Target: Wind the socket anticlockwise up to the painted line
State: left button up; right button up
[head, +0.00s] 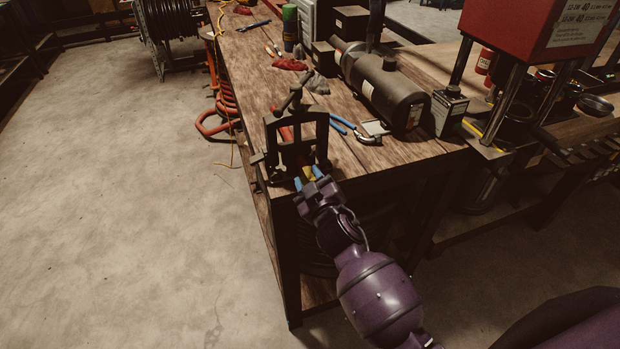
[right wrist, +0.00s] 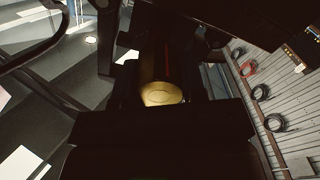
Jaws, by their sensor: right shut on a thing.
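A dark clamp frame (head: 323,130) stands at the near corner of the wooden bench, with a screw handle (head: 292,98) on top. A red length (head: 284,131), perhaps the hose, shows behind its upright. The brass-yellow socket (head: 308,173) sits at the front of the clamp. My right gripper (head: 309,177) is shut on it, one blue fingertip on each side. In the right wrist view the round brass end of the socket (right wrist: 162,94) faces the camera, and a thin red streak (right wrist: 167,58) runs along the dark shape beyond it. I cannot make out the painted line. My left gripper is not in view.
Blue-handled pliers (head: 342,124) lie right of the clamp. A dark cylindrical machine (head: 385,85) stands behind them, and a red press (head: 535,30) at the far right. A red rag (head: 289,64) lies farther back. The floor left of the bench is mostly clear.

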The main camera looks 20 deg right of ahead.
dwell(0.3)
jog(key=o, duration=0.9)
jog(key=shift+o, duration=0.2)
jog(key=shift+s, duration=0.1)
jog(key=s, duration=1)
jog(key=shift+s+d+b, duration=0.15)
jog(key=shift+s+b, duration=0.15)
jog(key=shift+s, duration=0.05)
jog(key=shift+f, duration=0.1)
jog(key=s+d+f+m+g, duration=0.2)
jog(key=s+d+f+g, duration=0.1)
jog(key=s+d+f, duration=0.2)
jog(key=s+d+f+m+g, duration=0.3)
jog(key=s+d+f, duration=0.2)
jog(key=s+f, duration=0.5)
jog(key=shift+d+f+m+h, duration=0.3)
jog(key=shift+f+h, duration=0.1)
jog(key=shift+f, duration=0.2)
